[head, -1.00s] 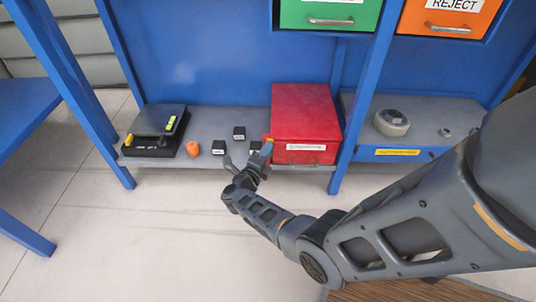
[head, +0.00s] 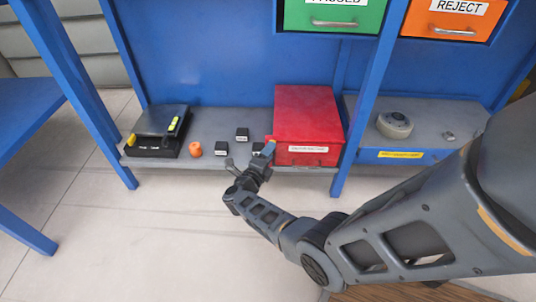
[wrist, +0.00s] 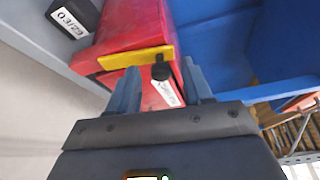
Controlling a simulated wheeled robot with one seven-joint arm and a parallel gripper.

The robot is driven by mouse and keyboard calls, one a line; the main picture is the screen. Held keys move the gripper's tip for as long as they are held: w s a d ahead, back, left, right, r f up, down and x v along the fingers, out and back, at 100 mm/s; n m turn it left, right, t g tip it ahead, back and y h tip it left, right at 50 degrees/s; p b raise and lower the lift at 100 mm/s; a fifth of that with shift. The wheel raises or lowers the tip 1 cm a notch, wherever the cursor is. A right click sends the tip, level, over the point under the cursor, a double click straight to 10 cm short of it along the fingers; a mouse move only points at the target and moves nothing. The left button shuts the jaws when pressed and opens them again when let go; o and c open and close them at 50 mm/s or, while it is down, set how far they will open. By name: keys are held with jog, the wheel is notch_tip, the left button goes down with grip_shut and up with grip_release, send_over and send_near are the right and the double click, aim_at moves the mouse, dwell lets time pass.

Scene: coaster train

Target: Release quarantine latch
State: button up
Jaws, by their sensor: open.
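The red quarantine box (head: 308,112) sits on the grey lower shelf, with a white label on its front. In the wrist view the red box (wrist: 136,28) shows a yellow latch bar (wrist: 132,58) across its edge. A black knob (wrist: 160,72) is at the bar's right end, above a white label. My gripper (head: 250,160) is at the box's front left corner. In the wrist view my gripper (wrist: 160,84) is open, its fingers on either side of the knob. I cannot tell whether either finger touches it. The latch is not clear in the head view.
Black labelled blocks (head: 221,148), an orange piece (head: 195,149) and a black open case (head: 156,132) are left of the box. A blue post (head: 357,110) stands to its right, then a round grey-white device (head: 394,124). Green (head: 330,17) and orange (head: 447,23) drawers hang above.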

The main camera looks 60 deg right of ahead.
jog(key=a+p, duration=0.2)
jog(key=a, duration=0.5)
jog(key=shift+a+r, duration=0.2)
jog(key=shift+a, duration=0.2)
jog(key=shift+s, duration=0.1)
jog(key=s+a+r+m+t+y, duration=1.6)
jog(key=s+a+r+m, duration=1.2)
jog(key=m, duration=0.6)
notch_tip(320, 180, up, 28)
jog(key=w+g+y+p, duration=0.1)
jog(key=p, duration=2.7)
jog(key=shift+w+a, duration=0.2)
jog(key=shift+a, duration=0.25)
